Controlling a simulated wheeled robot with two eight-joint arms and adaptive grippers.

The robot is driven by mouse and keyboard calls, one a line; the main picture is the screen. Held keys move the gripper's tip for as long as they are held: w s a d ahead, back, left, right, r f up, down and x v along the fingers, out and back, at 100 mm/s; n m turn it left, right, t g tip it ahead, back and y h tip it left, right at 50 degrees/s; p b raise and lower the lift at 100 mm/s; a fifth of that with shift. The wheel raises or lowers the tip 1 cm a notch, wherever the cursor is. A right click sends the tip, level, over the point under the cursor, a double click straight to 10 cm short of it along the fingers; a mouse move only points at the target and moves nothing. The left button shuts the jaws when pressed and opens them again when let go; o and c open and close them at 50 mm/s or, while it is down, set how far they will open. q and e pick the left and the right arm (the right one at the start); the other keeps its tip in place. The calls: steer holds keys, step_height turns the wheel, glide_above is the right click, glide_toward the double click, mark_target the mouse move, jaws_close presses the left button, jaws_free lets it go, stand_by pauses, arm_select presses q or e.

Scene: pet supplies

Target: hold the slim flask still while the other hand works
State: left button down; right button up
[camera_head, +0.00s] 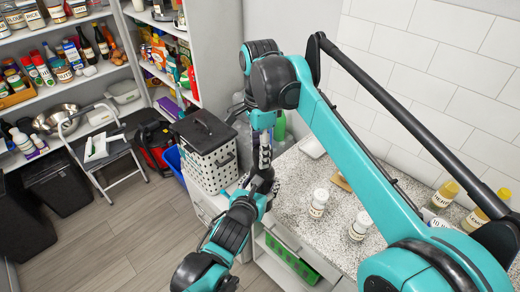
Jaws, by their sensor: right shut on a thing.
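My right arm enters from the lower right, bends at the top middle and reaches down beside the counter. My right gripper (262,155) is small and dark in this view, and it is shut on a narrow thing that I take for the slim flask. The gripper and arm hide most of it, so its outline and tilt cannot be told. More teal and black arm parts of mine run from there to the bottom edge. They overlap the right gripper, and I cannot make out left fingertips among them.
Two white-capped jars (318,203) (360,226) stand on the speckled counter (290,190). Yellow-capped bottles (444,196) stand at its right. A green bottle (280,128) is behind the arm. A lidded white basket (210,165) stands left of the gripper. A step stool (100,150) is on the floor.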

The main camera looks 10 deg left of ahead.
steer(key=n, duration=0.4)
steer(key=shift+s+d+n, duration=0.1)
steer(key=shift+s+n, duration=0.1)
steer(key=shift+n, duration=0.2)
steer(key=n, duration=0.7)
steer(key=shift+d, duration=0.25)
steer(key=n, duration=0.4)
steer(key=shift+d+n, duration=0.15)
steer(key=shift+n, duration=0.25)
steer(key=n, duration=0.4)
steer(key=shift+w+d+n, duration=0.1)
steer(key=shift+w+n, duration=0.05)
steer(key=shift+n, duration=0.15)
steer(key=n, duration=0.4)
steer(key=shift+w+n, duration=0.15)
steer(key=shift+n, duration=0.15)
steer(key=n, duration=0.4)
steer(key=shift+w+n, duration=0.15)
steer(key=shift+n, duration=0.15)
steer(key=n, duration=0.4)
steer(key=shift+w+n, duration=0.15)
steer(key=shift+n, duration=0.25)
steer(key=n, duration=0.6)
steer(key=shift+w, duration=0.15)
